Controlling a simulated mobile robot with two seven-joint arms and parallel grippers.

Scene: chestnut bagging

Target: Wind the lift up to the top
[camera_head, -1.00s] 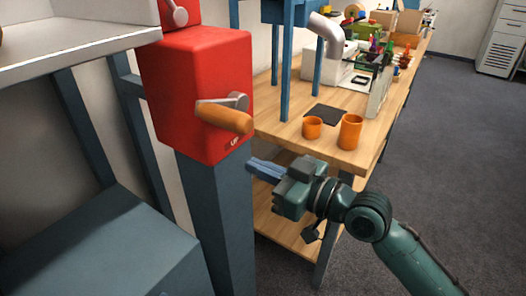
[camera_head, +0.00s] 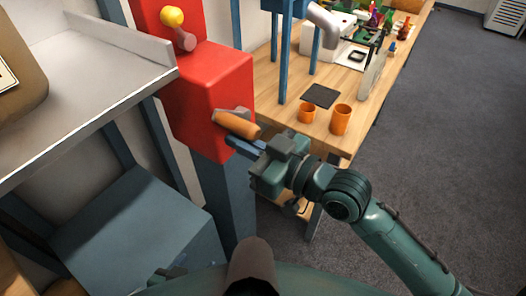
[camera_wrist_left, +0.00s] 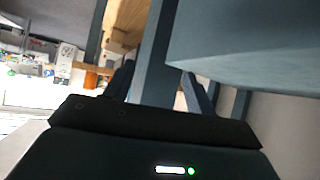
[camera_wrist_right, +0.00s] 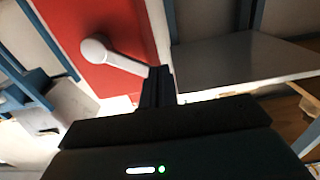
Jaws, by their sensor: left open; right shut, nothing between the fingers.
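The red housing (camera_head: 212,88) stands on a blue-grey post and carries a crank with an orange handle (camera_head: 236,124). My right gripper (camera_head: 231,142) is shut and empty, with its fingertips just below the handle; whether they touch it I cannot tell. In the right wrist view, the shut fingers (camera_wrist_right: 157,78) are beside a pale grey lever (camera_wrist_right: 112,54) on the red housing (camera_wrist_right: 85,25); the orange handle is not visible there. My left gripper (camera_wrist_left: 156,78) is open and empty, facing blue-grey posts; only a small part of it shows low in the head view.
A grey ledge (camera_head: 85,85) juts out at the left. A yellow-knobbed lever (camera_head: 180,28) sits above the housing. A blue-grey box (camera_head: 135,232) is below. A wooden bench (camera_head: 290,130) with two orange cups (camera_head: 340,119) stands behind.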

